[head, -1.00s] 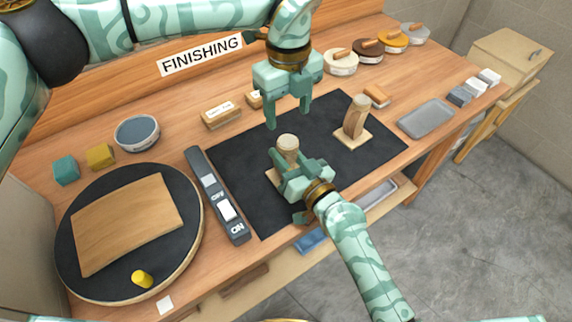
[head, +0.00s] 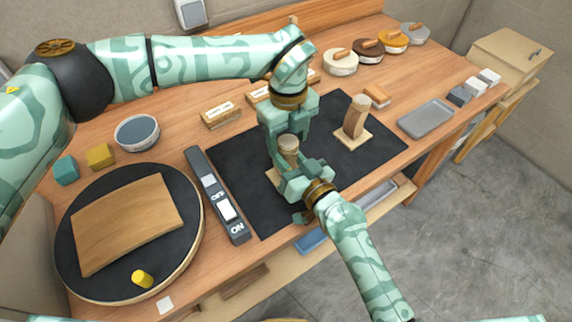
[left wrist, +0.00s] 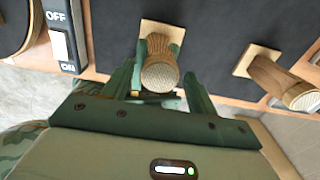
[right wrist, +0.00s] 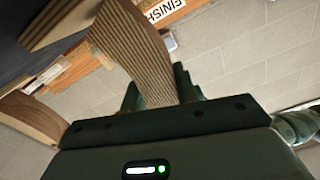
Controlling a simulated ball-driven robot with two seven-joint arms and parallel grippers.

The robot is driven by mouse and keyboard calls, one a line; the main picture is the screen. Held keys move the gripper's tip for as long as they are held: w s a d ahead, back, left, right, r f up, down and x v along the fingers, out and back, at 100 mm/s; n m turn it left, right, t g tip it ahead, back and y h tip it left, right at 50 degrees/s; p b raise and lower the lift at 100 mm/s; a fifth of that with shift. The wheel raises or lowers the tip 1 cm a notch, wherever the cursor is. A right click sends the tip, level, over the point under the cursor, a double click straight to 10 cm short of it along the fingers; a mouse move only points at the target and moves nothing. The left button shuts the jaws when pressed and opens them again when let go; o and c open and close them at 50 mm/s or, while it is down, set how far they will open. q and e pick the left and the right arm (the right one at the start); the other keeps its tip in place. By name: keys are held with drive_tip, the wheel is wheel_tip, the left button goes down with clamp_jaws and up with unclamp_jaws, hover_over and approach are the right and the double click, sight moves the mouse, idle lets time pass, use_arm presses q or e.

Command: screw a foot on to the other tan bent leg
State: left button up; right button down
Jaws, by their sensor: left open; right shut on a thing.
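One tan bent leg (head: 288,142) stands on a square tan plate on the black mat (head: 235,165). My right gripper (head: 298,174) is shut on it from the front; its striped laminated side fills part of the right wrist view (right wrist: 145,50). My left gripper (head: 286,152) points down over the leg's round upper end, open, with a finger on either side. In the left wrist view the round end (left wrist: 160,76) lies between the fingers; contact cannot be told. A second tan bent leg (head: 356,116) stands upright on its plate to the right. No separate foot is distinguishable.
A switch box (head: 217,195) and a round turntable (head: 190,245) with a curved wooden panel (head: 125,222) are at the left. A grey tray (head: 426,118) lies at the right. Tins (head: 341,63), labelled blocks (head: 221,117) and a bowl (head: 137,133) line the back.

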drive_tip(key=shift+f, duration=0.15)
use_arm(q)
drive_tip(key=c, duration=1)
drive_tip(key=m, duration=0.4)
use_arm(e)
drive_tip(key=shift+s, duration=0.1)
use_arm(q)
drive_tip(key=m, duration=0.6)
drive_tip(key=shift+m, duration=0.4)
drive_tip(key=m, duration=1.3)
drive_tip(key=shift+m, duration=0.3)
drive_tip(key=o, duration=1.2)
